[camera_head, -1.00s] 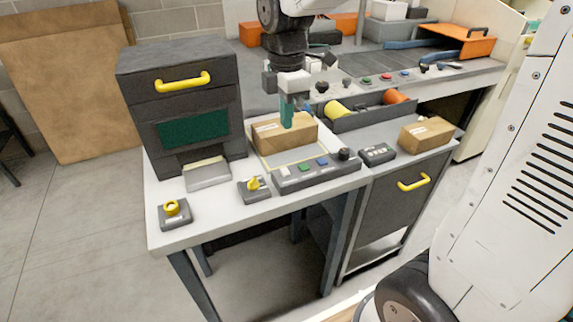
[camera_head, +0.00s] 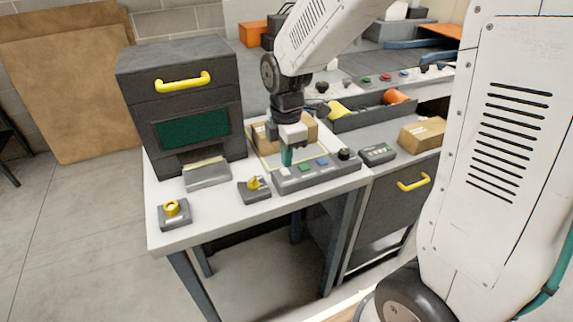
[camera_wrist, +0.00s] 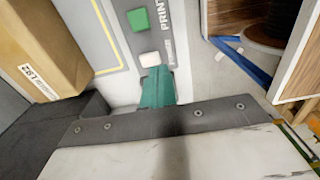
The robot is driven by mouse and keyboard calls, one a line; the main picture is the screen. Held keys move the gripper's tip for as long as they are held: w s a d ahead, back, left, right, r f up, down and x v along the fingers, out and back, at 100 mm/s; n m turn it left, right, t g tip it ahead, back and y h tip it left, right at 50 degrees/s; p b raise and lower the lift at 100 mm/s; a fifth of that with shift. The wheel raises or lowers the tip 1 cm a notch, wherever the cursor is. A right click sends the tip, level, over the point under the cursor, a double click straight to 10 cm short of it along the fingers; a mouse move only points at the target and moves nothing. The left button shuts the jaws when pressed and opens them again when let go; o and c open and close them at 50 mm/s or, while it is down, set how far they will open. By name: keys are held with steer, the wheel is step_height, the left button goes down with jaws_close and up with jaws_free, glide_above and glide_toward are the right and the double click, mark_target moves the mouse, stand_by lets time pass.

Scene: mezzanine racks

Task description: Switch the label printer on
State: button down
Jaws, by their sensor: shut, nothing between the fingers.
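The label printer is probably the dark box (camera_head: 184,100) with a yellow handle and a dark green window, at the left of the table. A grey control panel (camera_head: 318,176) at the table's front carries white, green and blue buttons and a black knob. In the wrist view it shows the letters "PRINT" beside a green button (camera_wrist: 138,19) and a white button (camera_wrist: 150,59). My gripper (camera_head: 287,160) is shut and empty, pointing down at the panel's white-button end (camera_head: 285,172). Its teal fingertips (camera_wrist: 157,76) are right beside the white button; contact cannot be told.
A cardboard box (camera_head: 300,128) stands behind the panel, close to my gripper. A yellow rotary switch (camera_head: 254,184) and a yellow button box (camera_head: 172,210) sit at the table's front left.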

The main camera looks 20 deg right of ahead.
mark_target(284, 171)
steer(key=shift+f, duration=1.5)
steer(key=shift+s+f, duration=0.15)
steer(key=shift+f, duration=0.05)
steer(key=shift+w+r, duration=0.25)
steer(key=shift+w, duration=0.6)
steer(key=shift+r, duration=0.15)
step_height(284, 171, up, 14)
